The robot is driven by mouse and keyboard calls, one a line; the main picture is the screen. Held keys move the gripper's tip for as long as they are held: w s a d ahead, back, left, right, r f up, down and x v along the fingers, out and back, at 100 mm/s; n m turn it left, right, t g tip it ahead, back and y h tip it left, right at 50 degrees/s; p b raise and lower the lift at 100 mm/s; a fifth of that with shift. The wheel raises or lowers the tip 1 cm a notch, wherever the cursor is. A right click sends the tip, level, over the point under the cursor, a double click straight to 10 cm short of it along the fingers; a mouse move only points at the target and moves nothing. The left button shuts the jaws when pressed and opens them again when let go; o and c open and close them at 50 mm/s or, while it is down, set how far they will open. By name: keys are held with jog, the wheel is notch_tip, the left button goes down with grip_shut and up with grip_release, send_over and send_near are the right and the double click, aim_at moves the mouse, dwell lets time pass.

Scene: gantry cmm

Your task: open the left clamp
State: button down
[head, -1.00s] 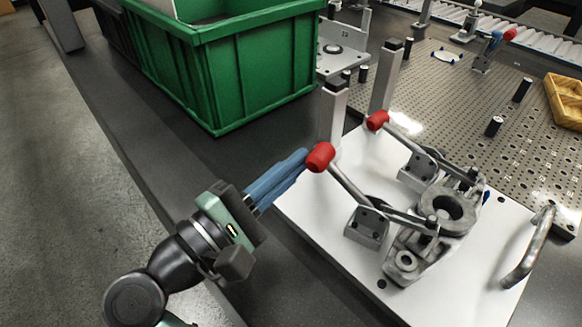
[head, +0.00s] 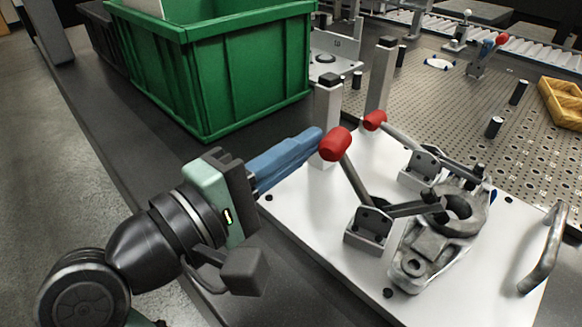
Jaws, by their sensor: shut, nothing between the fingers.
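Two toggle clamps with red knobs stand on a white fixture plate (head: 290,215). The nearer clamp has its red knob (head: 335,143) on a lever rising up and left from its grey bracket (head: 369,228). Its dark arm reaches right over a grey cast part (head: 432,250). The farther clamp's red knob (head: 374,120) is behind it, its lever lying lower over the cast part. My gripper (head: 318,137), with blue fingers, is shut and empty, its tips beside the left side of the nearer knob. I cannot tell if they touch it.
A green crate (head: 215,80) stands behind my gripper on the dark bench. Two upright grey posts (head: 326,112) with black tops rise close behind the knobs. A metal handle (head: 545,248) is at the plate's right. A perforated plate with pegs and a yellow tray (head: 562,103) lies beyond.

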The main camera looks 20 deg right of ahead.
jog(key=shift+s+d+r+m+y+b, duration=0.2)
jog(key=shift+s+d+r+m+b, duration=0.25)
jog(key=shift+m+b, duration=0.3)
jog(key=shift+s+d+r+m+y+b, duration=0.2)
jog(key=shift+s+r+m+b, duration=0.35)
jog(key=shift+m, duration=0.2)
jog(key=shift+w, duration=0.1)
